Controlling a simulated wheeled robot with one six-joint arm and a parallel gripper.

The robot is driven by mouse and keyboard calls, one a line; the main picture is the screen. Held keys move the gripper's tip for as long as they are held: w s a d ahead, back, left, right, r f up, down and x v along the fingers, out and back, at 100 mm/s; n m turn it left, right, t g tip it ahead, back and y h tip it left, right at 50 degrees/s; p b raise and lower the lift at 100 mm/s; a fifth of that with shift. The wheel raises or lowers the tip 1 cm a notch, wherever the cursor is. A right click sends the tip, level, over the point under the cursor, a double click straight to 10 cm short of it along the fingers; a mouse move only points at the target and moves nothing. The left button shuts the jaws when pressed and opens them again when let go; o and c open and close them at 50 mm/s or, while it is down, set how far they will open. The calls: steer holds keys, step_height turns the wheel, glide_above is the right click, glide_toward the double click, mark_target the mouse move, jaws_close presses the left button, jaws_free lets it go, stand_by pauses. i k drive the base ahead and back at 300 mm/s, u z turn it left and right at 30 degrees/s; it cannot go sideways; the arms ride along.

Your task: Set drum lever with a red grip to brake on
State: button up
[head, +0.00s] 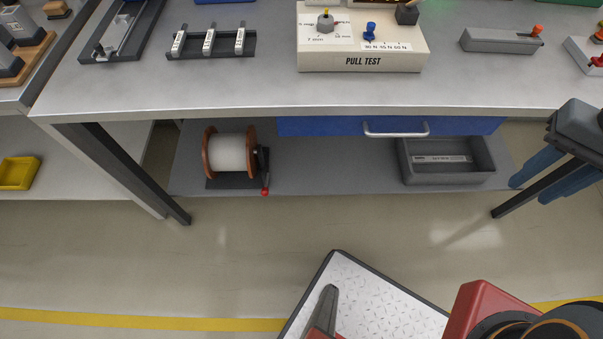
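The drum (229,155) stands on the lower shelf under the bench, left of the middle. It is a white spool between two reddish-brown flanges on a dark base. At its right side is a dark bracket, from which the drum lever comes down, with its red grip (265,191) lowest, near the shelf's front edge. The lever is small here, and I can make out no brake on or off mark beside it. Nothing touches the lever. My gripper is not recognisable in this view; only parts of my own body show at the bottom, well away from the drum.
The lower shelf (330,176) is bare between the drum and a grey bin (448,178). Above hangs a blue drawer (300,126) with a metal handle. A dark table leg (135,180) stands left of the drum. The floor (290,230) in front is clear. The bench top carries a pull test box (362,62).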

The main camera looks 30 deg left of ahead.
mark_target(265, 192)
steer(key=z, duration=1.6)
steer(key=k, duration=2.4)
steer(key=u, duration=1.7)
